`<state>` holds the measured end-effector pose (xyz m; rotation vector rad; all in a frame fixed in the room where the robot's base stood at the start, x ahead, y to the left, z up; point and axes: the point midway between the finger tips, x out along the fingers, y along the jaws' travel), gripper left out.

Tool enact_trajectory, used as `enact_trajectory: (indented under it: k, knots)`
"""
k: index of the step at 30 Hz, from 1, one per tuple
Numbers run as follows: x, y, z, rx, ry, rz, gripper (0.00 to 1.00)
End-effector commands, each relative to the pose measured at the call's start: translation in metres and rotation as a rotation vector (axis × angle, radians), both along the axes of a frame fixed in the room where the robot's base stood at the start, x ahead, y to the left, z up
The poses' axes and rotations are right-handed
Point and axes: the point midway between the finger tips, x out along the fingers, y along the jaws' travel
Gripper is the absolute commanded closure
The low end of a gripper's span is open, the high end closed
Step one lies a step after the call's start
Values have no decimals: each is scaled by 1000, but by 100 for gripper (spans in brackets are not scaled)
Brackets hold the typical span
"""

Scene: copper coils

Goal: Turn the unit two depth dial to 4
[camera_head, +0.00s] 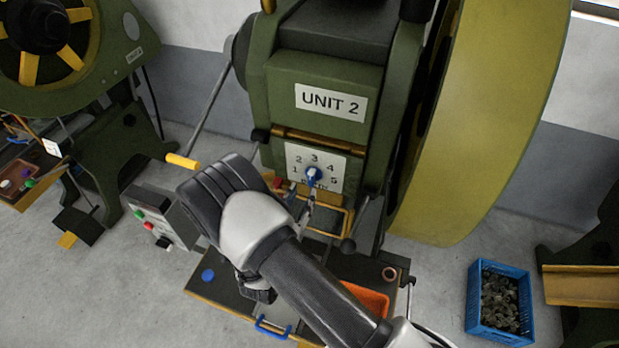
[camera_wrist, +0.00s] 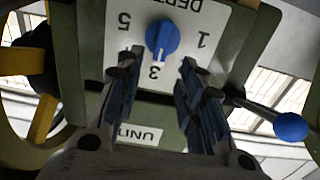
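The blue depth dial (camera_head: 313,174) sits on a white plate (camera_head: 296,160) numbered 1 to 5, on the green press marked UNIT 2 (camera_head: 331,103). In the wrist view the plate is upside down, and the dial (camera_wrist: 162,39) has a pale mark pointing roughly at 3. My gripper (camera_wrist: 158,62) is open, with its two dark fingers apart. The dial shows just beyond the fingertips and between them, and I see no contact. In the head view my gripper (camera_head: 306,203) is just below the dial, partly hidden by my wrist. Digits 2 and 4 are hidden by the fingers in the wrist view.
A lever with a blue ball (camera_wrist: 291,127) stands beside the plate in the wrist view. A yellow-handled lever (camera_head: 182,161) and a button box (camera_head: 160,222) are left of my arm. A large yellow wheel (camera_head: 480,120) is at right. A blue crate (camera_head: 472,299) stands on the floor.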

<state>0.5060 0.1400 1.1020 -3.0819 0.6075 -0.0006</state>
Motion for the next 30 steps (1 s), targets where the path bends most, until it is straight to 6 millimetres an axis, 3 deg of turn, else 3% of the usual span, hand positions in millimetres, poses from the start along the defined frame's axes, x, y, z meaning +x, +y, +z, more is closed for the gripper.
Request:
enact_trajectory:
  k: [6, 12, 23, 30]
  knots:
    - [40, -18, 1, 0, -2, -5, 65]
    - [59, -25, 0, 1, 0, -1, 65]
    - [63, -26, 0, -1, 0, 0, 65]
    - [63, -26, 0, -1, 0, 0, 81]
